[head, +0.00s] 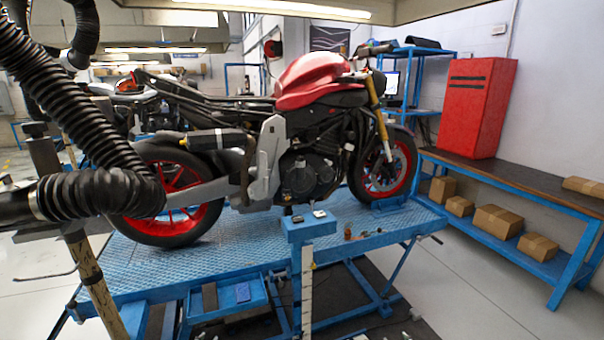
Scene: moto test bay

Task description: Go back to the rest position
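Neither of my grippers shows in the head view, so I cannot see their state or position. A red and black motorcycle (318,80) stands upright on a blue lift table (255,252) in the middle of the view. A small blue stand (308,228) is at the table's near edge, with small metal parts on it.
A thick black corrugated hose (75,100) fills the left side, in front of the rear wheel. A workbench (520,180) on the right bears a red cabinet (478,107). Cardboard boxes (497,226) sit on its lower shelf. The floor at lower right is clear.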

